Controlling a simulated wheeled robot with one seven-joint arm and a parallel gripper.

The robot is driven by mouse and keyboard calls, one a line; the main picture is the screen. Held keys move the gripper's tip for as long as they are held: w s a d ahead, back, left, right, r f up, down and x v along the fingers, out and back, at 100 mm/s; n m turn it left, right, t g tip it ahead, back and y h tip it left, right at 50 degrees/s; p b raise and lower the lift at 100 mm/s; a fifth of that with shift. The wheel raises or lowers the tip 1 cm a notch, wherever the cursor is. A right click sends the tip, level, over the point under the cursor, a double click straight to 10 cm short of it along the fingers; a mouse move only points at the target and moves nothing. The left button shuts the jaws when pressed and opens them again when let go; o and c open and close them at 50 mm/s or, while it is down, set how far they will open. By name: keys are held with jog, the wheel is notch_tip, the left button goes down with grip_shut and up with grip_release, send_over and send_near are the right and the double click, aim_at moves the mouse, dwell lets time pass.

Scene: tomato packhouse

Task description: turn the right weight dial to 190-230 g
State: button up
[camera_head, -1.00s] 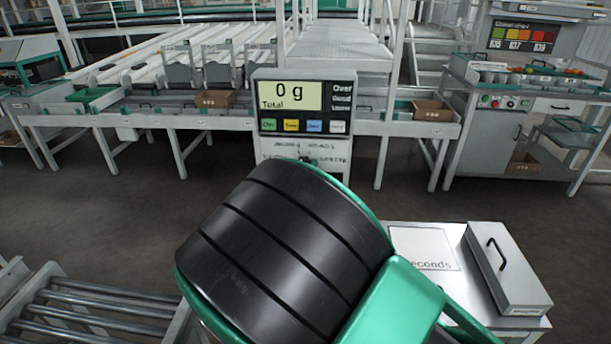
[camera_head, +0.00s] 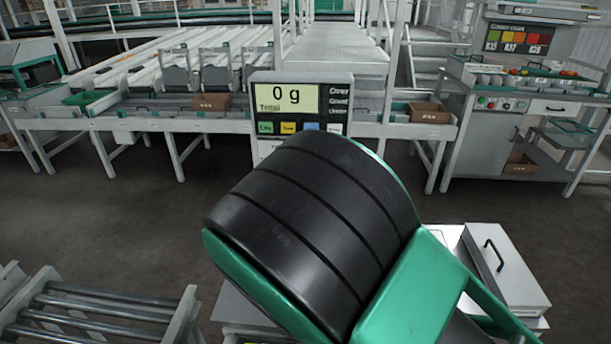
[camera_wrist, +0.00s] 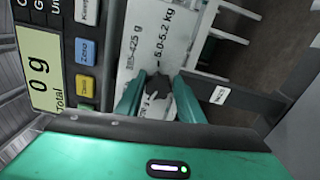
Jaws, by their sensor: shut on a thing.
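A dark dial (camera_wrist: 158,88) shows in the wrist view on the scale's white lower panel (camera_wrist: 150,25). Printed lines reading about "185-425 g" and "5.0-5.2 kg" are beside it. My gripper (camera_wrist: 158,97) has its two green fingers on either side of the dial and is shut on it. The dial's pointer and set value cannot be read, and no second dial is visible. The scale's display (camera_head: 284,98) reads 0 g, and it also shows in the wrist view (camera_wrist: 38,75). In the head view my arm hides the dial and gripper.
Coloured buttons (camera_wrist: 86,52) sit close to my fingers on the scale. A roller conveyor (camera_head: 95,310) is at lower left. A white table with a grey lidded box (camera_head: 507,268) is at lower right. A sorting bench (camera_head: 490,120) stands at the back right. Open floor lies between.

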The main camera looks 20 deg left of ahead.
jog(key=shift+a+r+n, duration=0.1)
jog(key=shift+n, duration=1)
jog(key=shift+s+a+n, duration=0.1)
jog(key=shift+s+n, duration=0.05)
jog(key=shift+n, duration=0.25)
jog(key=o, duration=0.9)
jog(key=shift+o, duration=0.7)
jog(key=v, duration=1)
jog(key=shift+s+d, duration=0.25)
